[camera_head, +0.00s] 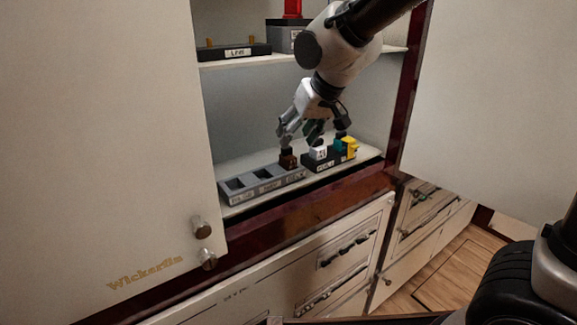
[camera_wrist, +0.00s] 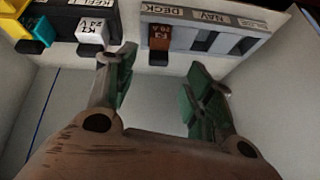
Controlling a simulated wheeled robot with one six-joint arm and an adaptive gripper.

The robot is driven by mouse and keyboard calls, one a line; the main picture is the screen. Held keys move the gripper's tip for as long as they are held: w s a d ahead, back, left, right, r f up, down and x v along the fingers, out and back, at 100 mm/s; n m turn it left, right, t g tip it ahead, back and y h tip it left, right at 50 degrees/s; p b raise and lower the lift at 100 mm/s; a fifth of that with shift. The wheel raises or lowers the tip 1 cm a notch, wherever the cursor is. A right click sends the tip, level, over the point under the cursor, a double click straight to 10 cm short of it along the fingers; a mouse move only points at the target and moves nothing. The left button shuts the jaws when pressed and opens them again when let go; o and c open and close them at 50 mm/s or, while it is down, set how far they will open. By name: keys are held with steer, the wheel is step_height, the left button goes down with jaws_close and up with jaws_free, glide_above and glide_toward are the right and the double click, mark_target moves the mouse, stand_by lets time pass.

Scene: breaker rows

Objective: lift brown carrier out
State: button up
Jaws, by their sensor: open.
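The brown carrier (camera_head: 288,160) sits upright in the end slot of a grey rack (camera_head: 262,187) on the lower cabinet shelf. In the wrist view the brown carrier (camera_wrist: 159,42) shows at the slot by the DECK label, with small print on its face. My gripper (camera_head: 299,136) is open and empty, just above and close to the brown carrier. In the wrist view my gripper (camera_wrist: 161,68) has its fingers spread to either side of the carrier's line, and they appear apart from it. The carrier's lower part is hidden in the slot.
A black rack (camera_head: 322,164) stands right beside the grey one, holding a white carrier (camera_head: 318,153), a teal one (camera_head: 341,147) and a yellow one (camera_head: 351,148). The other grey slots look empty. An upper shelf (camera_head: 235,61) and open doors (camera_head: 100,150) bound the space.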

mark_target(289, 148)
steer(key=x, duration=0.4)
steer(key=shift+w+f, duration=0.2)
steer(key=shift+f, duration=0.1)
steer(key=shift+c, duration=0.3)
jaws_close()
